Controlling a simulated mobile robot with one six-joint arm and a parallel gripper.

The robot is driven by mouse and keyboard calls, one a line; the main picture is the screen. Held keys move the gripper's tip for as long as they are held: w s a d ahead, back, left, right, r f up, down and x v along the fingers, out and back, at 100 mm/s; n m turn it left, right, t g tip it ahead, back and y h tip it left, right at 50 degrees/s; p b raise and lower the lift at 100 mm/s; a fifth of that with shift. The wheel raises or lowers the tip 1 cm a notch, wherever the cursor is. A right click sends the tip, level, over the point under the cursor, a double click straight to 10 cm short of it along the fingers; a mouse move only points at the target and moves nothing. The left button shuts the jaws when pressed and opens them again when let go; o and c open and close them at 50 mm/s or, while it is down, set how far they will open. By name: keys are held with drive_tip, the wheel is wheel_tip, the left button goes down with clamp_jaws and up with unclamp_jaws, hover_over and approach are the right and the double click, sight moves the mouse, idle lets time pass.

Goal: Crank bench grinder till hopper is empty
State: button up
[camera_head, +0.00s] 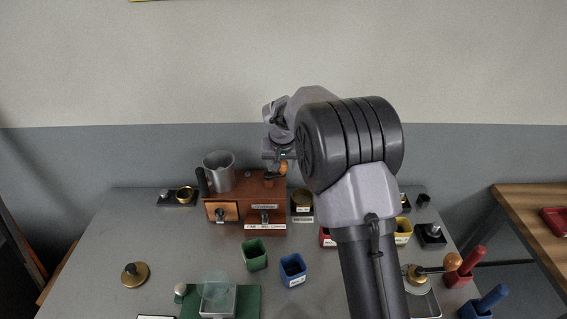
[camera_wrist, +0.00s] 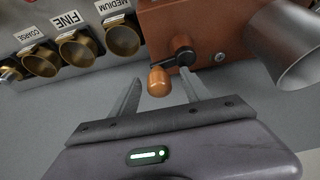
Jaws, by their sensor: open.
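The bench grinder is a brown box (camera_head: 262,190) at the back of the table, with a small drawer (camera_head: 221,212) in front. In the wrist view the box (camera_wrist: 215,28) has a black crank hub (camera_wrist: 185,56) and an orange wooden knob (camera_wrist: 158,82). The knob also shows in the head view (camera_head: 283,168). My gripper (camera_wrist: 161,80) is open, its fingers on either side of the knob, with visible gaps.
Brass cups (camera_wrist: 122,40) labelled medium, fine and coarse stand beside the grinder. Green (camera_head: 255,255) and blue (camera_head: 293,270) bins stand in front of it. A glass-topped item (camera_head: 217,294) stands on a green mat. The table's left front is mostly clear.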

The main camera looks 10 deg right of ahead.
wheel_tip(320, 180, up, 8)
drive_tip(key=p, duration=0.6)
drive_tip(key=shift+r, duration=0.1)
drive_tip(key=s+a+r+m+y+b, duration=0.1)
drive_tip(key=s+r+b, duration=0.1)
drive_tip(key=s+r, duration=0.45)
drive_tip(key=s+r+b, duration=0.1)
drive_tip(key=s+r, duration=0.3)
drive_tip(key=s, duration=0.6)
drive_tip(key=s+a+f+y+b, duration=0.1)
drive_tip(key=s+f, duration=0.1)
drive_tip(key=s, duration=1)
drive_tip(key=s+a+f+m+t+b, duration=0.1)
drive_tip(key=s+a+f+b, duration=0.1)
drive_tip(key=s, duration=1)
drive_tip(key=shift+s+y, duration=0.2)
drive_tip(key=shift+y, duration=0.2)
